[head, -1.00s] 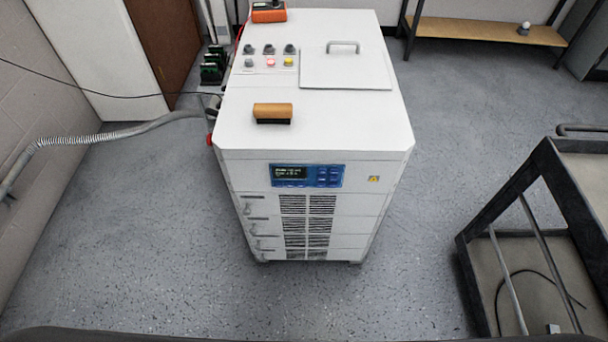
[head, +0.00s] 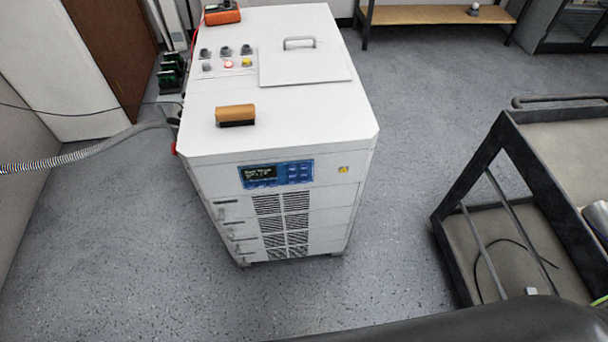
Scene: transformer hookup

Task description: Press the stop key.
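A white cabinet (head: 285,125) stands in the middle of the head view. Its front carries a blue panel (head: 277,175) with a small lit display (head: 261,172) at the left and several small keys (head: 299,172) at the right. The key labels are too small to read, so I cannot tell which is the stop key. On the cabinet's top, at the far left, are dark knobs (head: 225,51), a red button (head: 228,65) and a yellow button (head: 246,62). Neither of my grippers is in view.
A wooden-backed brush or block (head: 235,115) and a handled lid (head: 305,67) are on the cabinet top. An orange device (head: 222,13) lies at its back. A grey corrugated hose (head: 92,150) runs left. A dark-framed cart (head: 545,180) stands right. Floor (head: 400,110) between is clear.

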